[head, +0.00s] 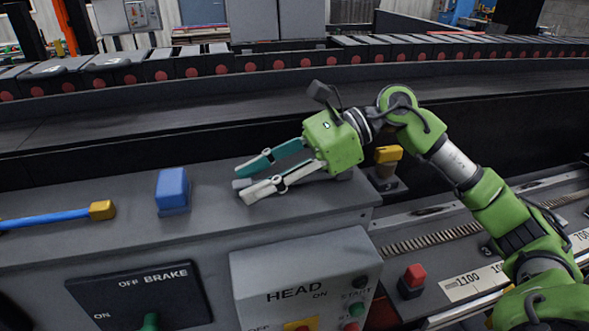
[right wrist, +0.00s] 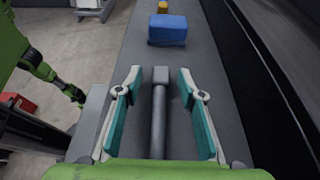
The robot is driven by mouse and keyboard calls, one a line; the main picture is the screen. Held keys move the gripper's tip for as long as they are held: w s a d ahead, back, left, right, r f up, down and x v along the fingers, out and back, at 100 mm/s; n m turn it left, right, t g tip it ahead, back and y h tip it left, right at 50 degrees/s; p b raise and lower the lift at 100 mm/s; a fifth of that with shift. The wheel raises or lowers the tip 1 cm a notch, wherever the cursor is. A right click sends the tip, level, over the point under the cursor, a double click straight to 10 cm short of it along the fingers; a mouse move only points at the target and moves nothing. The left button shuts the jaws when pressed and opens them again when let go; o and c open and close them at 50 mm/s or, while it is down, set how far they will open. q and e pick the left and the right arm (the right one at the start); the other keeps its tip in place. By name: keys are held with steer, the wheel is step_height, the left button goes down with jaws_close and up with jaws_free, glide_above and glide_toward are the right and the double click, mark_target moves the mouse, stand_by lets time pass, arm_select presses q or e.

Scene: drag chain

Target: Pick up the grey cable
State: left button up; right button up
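The grey cable (right wrist: 158,120) lies on the grey console top, with a square block at its far end. In the right wrist view it runs lengthwise between the two fingers of my right gripper (right wrist: 156,108), with a gap on each side. In the head view the right gripper (head: 265,175) reaches in from the right, low over the console. Its teal and white fingers are open. Only the cable's grey end (head: 240,184) shows there; the fingers and gripper body hide most of it. My left gripper cannot be made out.
A blue block (head: 173,190) stands left of the gripper, and a blue cable with a yellow end (head: 102,210) lies farther left. A yellow-topped piece (head: 388,155) is behind the arm. The HEAD control box (head: 300,270) is in front. A conveyor (head: 300,60) runs behind.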

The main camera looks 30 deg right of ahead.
steer(key=shift+w+f, duration=0.1)
steer(key=shift+f, duration=0.05)
jaws_close()
steer(key=shift+r, duration=0.2)
